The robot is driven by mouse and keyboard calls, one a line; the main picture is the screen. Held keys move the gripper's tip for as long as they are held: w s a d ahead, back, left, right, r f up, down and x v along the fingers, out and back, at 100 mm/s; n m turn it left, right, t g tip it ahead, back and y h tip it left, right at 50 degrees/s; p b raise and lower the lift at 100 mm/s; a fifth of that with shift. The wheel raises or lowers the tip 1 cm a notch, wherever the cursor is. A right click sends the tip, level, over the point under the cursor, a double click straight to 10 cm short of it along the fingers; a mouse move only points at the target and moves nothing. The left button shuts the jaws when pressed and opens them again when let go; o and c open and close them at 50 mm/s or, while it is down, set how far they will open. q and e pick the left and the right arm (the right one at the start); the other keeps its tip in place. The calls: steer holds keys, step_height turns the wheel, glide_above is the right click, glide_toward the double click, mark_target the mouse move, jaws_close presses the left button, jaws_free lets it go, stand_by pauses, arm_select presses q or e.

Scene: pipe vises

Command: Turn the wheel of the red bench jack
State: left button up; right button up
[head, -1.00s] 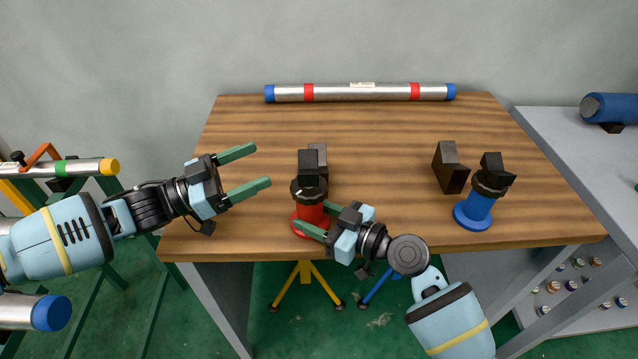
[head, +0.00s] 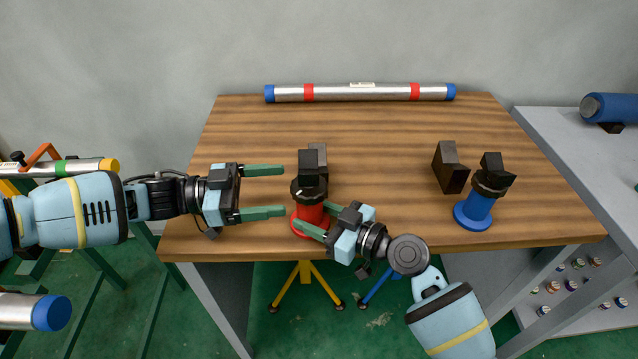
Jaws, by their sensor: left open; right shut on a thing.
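The red bench jack (head: 309,217) stands upright near the table's front edge, with a dark wheel (head: 309,190) and a black block-shaped head on top. My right gripper (head: 318,219) is shut on the red body of the jack, below the wheel, coming from the front right. My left gripper (head: 284,190) is open and empty, its green fingers pointing right. Its fingertips are just left of the wheel, at about the wheel's height in the picture, and appear apart from it.
A blue bench jack (head: 476,210) stands at the table's right, beside a dark block (head: 451,167). Another dark block (head: 320,160) is behind the red jack. A steel pipe (head: 360,92) with red bands lies along the back of the wooden table (head: 380,135). The table's middle is clear.

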mark_target(309, 188)
arm_select(q)
steer(key=d, duration=0.9)
steer(key=shift+w, duration=0.4)
steer(key=c, duration=1)
steer(key=shift+n+t, duration=0.4)
steer(key=shift+t, duration=0.3)
steer(key=shift+w+d+n+t+y, duration=0.1)
steer(key=shift+n+t+y, duration=0.45)
steer(key=shift+n+t, duration=0.7)
steer(key=shift+n+t+y, duration=0.55)
steer(key=shift+n+t, duration=0.3)
steer(key=shift+t, duration=0.8)
arm_select(e)
steer(key=shift+a, duration=0.1)
arm_select(q)
steer(key=shift+o, duration=0.2)
steer(key=shift+w+r+n+t+y, duration=0.1)
steer(key=shift+n+t+y, duration=0.5)
steer(key=shift+t, duration=0.35)
steer(key=shift+w+r+n+t+y, duration=0.1)
steer(key=shift+n+t+y, duration=0.4)
steer(key=shift+n+t, duration=0.35)
